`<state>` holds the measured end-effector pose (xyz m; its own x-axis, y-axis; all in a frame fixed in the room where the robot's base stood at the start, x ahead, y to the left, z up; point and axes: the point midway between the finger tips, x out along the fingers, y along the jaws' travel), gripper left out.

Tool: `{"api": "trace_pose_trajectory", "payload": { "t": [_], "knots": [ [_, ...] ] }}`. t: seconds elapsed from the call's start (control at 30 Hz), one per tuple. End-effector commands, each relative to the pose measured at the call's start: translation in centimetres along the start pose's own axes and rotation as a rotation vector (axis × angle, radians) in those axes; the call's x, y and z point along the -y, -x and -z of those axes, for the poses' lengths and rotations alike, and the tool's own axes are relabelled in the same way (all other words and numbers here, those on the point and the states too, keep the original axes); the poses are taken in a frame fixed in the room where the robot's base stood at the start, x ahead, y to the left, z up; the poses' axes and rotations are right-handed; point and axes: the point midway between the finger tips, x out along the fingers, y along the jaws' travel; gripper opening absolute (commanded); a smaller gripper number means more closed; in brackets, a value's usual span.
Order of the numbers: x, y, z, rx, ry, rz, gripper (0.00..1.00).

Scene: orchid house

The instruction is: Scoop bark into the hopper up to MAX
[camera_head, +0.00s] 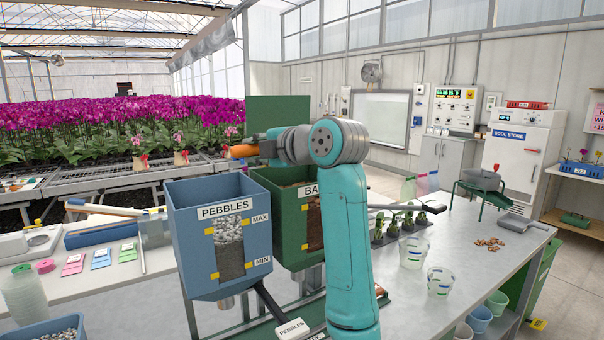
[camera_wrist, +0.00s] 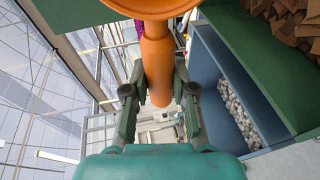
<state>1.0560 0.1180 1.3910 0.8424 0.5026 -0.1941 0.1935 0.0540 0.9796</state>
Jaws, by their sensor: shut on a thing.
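My gripper (camera_head: 264,148) is shut on an orange handle (camera_head: 241,151), held above the two hoppers.
The blue PEBBLES hopper (camera_head: 207,266) stands left of the green one, pebbles near its MAX mark. Loose bark-coloured pieces (camera_head: 490,242) lie on the right of the bench (camera_head: 450,218). Clear cups (camera_head: 412,252) and small potted plants (camera_head: 393,226) stand right of my arm.

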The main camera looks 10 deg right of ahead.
Motion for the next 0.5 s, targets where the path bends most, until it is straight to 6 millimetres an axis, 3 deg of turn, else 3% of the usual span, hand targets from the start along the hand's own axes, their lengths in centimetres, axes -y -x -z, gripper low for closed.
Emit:
{"api": "trace_pose_trajectory", "payload": {
  "t": [0.27,0.5],
  "knots": [
    [-0.2,0.0,0.0,0.000,0.000,0.000,0.00],
    [-1.7,0.3,0.1,0.001,0.001,-0.001,0.00]
  ]
}}
